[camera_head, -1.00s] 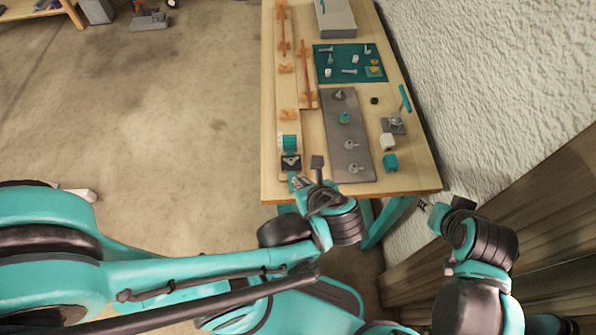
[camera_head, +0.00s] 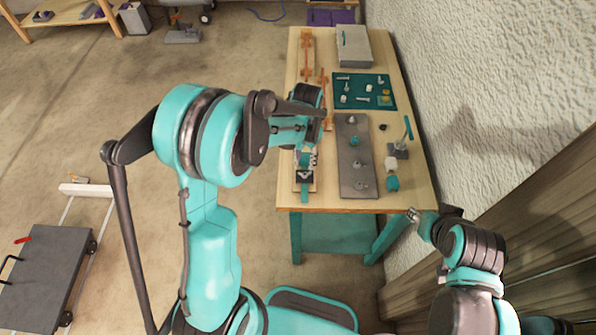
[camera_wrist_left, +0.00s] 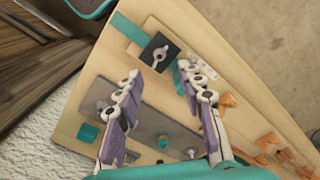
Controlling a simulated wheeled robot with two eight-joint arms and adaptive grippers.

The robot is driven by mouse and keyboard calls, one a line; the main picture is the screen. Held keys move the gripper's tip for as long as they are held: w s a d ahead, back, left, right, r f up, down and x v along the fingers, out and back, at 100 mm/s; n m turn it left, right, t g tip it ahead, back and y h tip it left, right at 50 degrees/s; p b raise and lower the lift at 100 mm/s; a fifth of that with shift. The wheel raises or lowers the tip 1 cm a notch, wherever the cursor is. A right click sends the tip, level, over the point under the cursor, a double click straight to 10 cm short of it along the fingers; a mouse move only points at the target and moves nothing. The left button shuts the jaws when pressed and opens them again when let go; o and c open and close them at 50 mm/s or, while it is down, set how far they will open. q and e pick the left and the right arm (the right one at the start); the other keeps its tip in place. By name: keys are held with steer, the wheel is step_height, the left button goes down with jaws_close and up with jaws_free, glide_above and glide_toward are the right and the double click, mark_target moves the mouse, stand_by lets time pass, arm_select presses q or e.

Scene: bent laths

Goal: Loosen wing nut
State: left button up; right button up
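A pale wing nut (camera_wrist_left: 158,56) sits on a dark square block (camera_head: 304,177) at the near end of the long wooden lath, by the table's front left. My left gripper (camera_wrist_left: 158,76) is open and empty, with its two purple-and-white fingers apart. In the left wrist view the wing nut shows beyond and between the fingertips, apart from them. In the head view the left wrist hides the fingers and part of the laths. My right gripper (camera_head: 414,215) is beside the table's front right corner; its fingers are too small to judge.
A grey metal plate (camera_head: 352,180) with several studs or nuts lies right of the laths. Further back are a teal mat (camera_head: 375,80) with hardware and a grey box (camera_head: 352,48). Teal and white blocks stand near the right edge. The wall is close on the right.

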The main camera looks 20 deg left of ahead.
mark_target(305, 174)
arm_select(q)
step_height(305, 174, down, 8)
steer(key=shift+r+b, duration=0.15)
steer(key=shift+b, duration=0.7)
